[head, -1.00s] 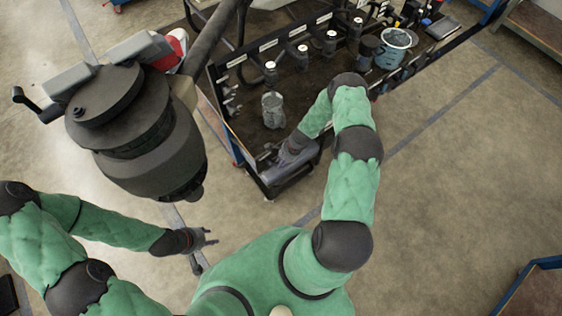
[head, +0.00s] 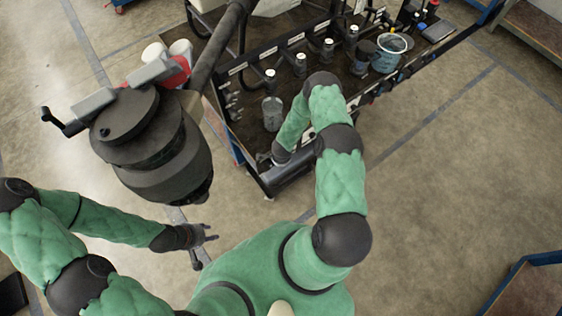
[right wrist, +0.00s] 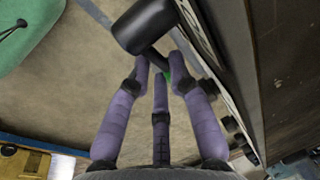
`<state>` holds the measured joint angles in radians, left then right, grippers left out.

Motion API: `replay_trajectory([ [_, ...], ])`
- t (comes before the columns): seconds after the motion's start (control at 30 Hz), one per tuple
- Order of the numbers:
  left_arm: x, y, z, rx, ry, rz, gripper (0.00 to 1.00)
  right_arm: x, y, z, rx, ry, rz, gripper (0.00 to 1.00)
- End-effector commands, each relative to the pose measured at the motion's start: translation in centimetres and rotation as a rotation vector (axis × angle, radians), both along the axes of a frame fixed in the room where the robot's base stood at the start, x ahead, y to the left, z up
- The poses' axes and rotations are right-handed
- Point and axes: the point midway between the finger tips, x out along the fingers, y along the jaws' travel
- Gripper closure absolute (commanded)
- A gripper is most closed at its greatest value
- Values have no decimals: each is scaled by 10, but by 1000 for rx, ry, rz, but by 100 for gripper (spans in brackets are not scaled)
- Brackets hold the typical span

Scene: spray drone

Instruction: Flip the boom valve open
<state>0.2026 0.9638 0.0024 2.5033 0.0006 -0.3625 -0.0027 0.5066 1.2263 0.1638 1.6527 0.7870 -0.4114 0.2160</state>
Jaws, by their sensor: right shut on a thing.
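In the right wrist view my right gripper (right wrist: 163,68) has its purple-grey fingers closed together around a thin dark stem. The stem comes off a thick black cylinder (right wrist: 142,26), which seems to be the boom valve's handle. A small green spot shows between the fingertips. In the head view the right hand (head: 281,153) is at the near end of the bench, beside a dark horizontal cylinder (head: 292,172), and its fingers are hidden. My left gripper (head: 207,249) hangs over bare floor at lower left, fingers apart and empty.
A large dark rounded body (head: 155,150) on an arm hangs above at left.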

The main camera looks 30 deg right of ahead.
Motion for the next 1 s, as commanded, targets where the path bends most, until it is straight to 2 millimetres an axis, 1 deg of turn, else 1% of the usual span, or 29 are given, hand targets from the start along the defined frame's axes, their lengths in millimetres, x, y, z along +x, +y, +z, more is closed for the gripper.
replay_trajectory([
  [0.03, 0, 0, 1, 0, 0, 0, 60, 6, 4, 5, -34, -11, 14, 100],
  [0.2, 0, 0, -1, 0, 0, 0, 60, 6, 4, 8, -146, -21, 13, 100],
  [0.4, 0, 0, -4, 0, 0, 0, 60, 6, 5, 11, -229, -29, 13, 100],
  [0.6, 0, 0, -4, 0, 0, 0, 60, 6, 5, 14, -269, -33, 13, 100],
  [1.0, 0, 0, -4, 0, 0, 0, 60, 7, 5, 14, -277, -34, 14, 100],
])
